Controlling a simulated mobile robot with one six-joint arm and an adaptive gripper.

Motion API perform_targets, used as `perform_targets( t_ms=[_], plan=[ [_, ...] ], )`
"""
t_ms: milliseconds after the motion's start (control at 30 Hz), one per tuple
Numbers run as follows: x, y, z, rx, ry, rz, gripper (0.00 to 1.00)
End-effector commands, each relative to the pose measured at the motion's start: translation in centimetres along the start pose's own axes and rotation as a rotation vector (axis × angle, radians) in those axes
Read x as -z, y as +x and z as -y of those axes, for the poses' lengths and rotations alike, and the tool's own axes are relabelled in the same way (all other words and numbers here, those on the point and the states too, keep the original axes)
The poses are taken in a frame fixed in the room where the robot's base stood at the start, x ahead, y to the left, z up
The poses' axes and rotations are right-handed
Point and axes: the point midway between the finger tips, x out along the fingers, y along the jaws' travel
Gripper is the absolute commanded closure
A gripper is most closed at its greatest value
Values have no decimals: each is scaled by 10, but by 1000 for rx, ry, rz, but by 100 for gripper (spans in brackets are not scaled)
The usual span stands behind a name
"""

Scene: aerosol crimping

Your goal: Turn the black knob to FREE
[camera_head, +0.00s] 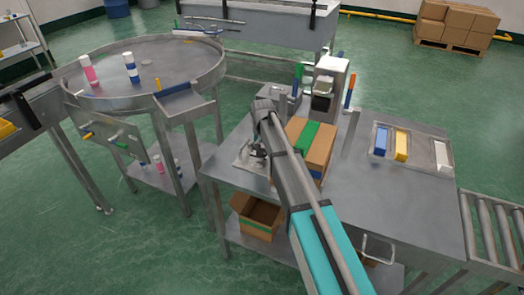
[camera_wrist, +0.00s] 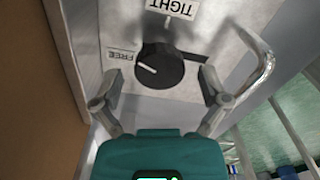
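The black knob (camera_wrist: 160,68) sits on a light metal panel in the wrist view. Its white pointer line faces left, towards the FREE label (camera_wrist: 121,55). The TIGHT label (camera_wrist: 172,8) appears upside down above the knob. My gripper (camera_wrist: 160,86) is open, with one finger to the left and one to the right of the knob. The fingers look apart from it, with nothing held. In the head view my gripper (camera_head: 254,154) is low over the left part of the steel table; the knob cannot be made out there.
A curved metal handle (camera_wrist: 262,65) stands right of the knob, near the right finger. A brown surface fills the wrist view's left side. In the head view a cardboard box (camera_head: 318,146) stands close beside my arm. A round steel table (camera_head: 135,85) is further left.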

Motion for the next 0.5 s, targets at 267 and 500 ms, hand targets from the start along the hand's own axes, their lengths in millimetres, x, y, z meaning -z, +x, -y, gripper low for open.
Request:
perform_targets(
  t_ms=[267, 500],
  plan=[
    [0, 0, 0, 0, 0, 0, 64],
    [0, 0, 0, 0, -4, 0, 86]
  ],
)
